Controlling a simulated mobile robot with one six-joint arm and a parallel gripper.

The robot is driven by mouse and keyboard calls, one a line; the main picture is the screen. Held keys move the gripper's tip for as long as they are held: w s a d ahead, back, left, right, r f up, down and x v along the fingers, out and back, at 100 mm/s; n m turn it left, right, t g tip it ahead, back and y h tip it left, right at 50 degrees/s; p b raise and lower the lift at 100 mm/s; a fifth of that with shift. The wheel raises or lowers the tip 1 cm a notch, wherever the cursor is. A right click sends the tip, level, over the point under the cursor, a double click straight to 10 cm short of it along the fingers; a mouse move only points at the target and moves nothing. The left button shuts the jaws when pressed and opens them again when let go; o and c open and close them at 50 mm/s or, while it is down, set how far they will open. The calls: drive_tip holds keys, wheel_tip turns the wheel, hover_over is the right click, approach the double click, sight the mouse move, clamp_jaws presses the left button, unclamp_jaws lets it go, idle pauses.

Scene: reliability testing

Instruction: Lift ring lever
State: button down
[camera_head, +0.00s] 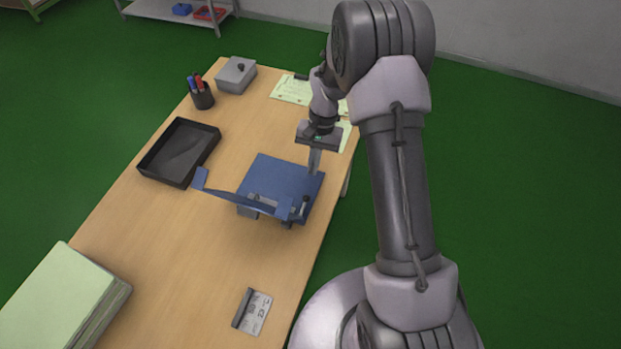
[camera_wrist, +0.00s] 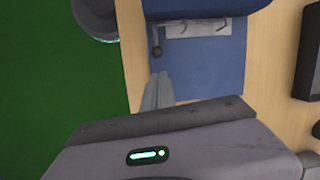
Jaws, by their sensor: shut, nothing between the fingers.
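A blue ring binder (camera_head: 283,180) lies open on the wooden table, one cover (camera_head: 235,195) standing up at an angle. Its metal ring mechanism sits near that cover, and in the wrist view (camera_wrist: 196,26) the rings show as thin metal bars on the blue panel (camera_wrist: 215,65). The ring lever (camera_head: 305,203) is a short dark stick; it also shows in the wrist view with a dark knob (camera_wrist: 157,50). My gripper (camera_head: 314,172) is shut and empty over the binder's right part. In the wrist view its fingertips (camera_wrist: 160,76) appear just below the knob; contact cannot be told.
A black tray (camera_head: 152,165), a pen cup (camera_head: 203,97) and a grey lidded box (camera_head: 236,76) stand at the back left. Papers (camera_head: 290,90) lie behind my gripper. A pale green stack (camera_head: 55,300) and a small card (camera_head: 254,313) are in front. Table between is clear.

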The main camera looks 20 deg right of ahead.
drive_tip(key=b+x, duration=0.3)
drive_tip(key=x, duration=0.6)
drive_tip(key=shift+f, duration=0.1)
drive_tip(key=shift+w, duration=0.15)
